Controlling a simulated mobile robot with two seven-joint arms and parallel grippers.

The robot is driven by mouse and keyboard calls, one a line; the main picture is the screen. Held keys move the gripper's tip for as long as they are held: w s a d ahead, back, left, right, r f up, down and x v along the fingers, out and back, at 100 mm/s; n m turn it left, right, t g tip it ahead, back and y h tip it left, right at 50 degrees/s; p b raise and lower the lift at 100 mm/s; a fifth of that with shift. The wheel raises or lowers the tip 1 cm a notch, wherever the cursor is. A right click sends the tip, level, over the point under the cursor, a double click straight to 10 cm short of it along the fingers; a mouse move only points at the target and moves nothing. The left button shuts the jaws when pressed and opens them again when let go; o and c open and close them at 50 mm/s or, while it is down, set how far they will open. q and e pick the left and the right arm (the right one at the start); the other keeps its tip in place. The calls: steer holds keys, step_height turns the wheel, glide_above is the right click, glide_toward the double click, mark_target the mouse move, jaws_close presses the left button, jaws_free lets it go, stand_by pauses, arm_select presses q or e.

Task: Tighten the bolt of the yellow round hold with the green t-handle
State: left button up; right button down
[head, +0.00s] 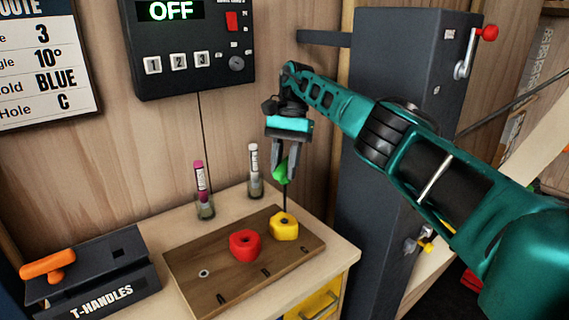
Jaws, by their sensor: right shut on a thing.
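The yellow round hold (284,226) sits at the right end of the brown wooden board (215,289), by the letter C. My right gripper (284,172) is above it, shut on the green t-handle (281,172). The t-handle's dark shaft points down and its lower end meets the middle of the yellow hold. I cannot tell whether the tip is seated in the bolt, as the bolt is hidden or too small to see. My left gripper is not in view.
A red hold (244,246) sits beside the yellow one. A dark T-HANDLES rack (105,281) with an orange t-handle (47,264) stands at left. Two small tubes (204,207) and (255,182) stand behind the board. A control box (195,75) reads OFF. A dark column (400,130) rises at right.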

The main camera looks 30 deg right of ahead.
mark_target(284, 178)
steer(key=shift+x, duration=0.9)
steer(key=shift+w+d+f, duration=0.1)
steer(key=shift+d+f, duration=0.05)
steer(key=shift+d, duration=0.05)
steer(key=shift+f+b, duration=0.3)
steer(key=shift+f, duration=0.55)
steer(key=shift+r+m+t+p, duration=0.15)
steer(key=shift+m+t+p, duration=0.15)
steer(key=shift+m+p, duration=0.45)
steer(key=shift+f+m+y+b, duration=0.2)
steer(key=shift+m+y+b, duration=0.1)
steer(key=shift+m, duration=0.35)
steer(key=shift+m+t, duration=0.6)
steer(key=shift+m, duration=0.4)
steer(key=m+t, duration=0.2)
steer(key=m, duration=0.4)
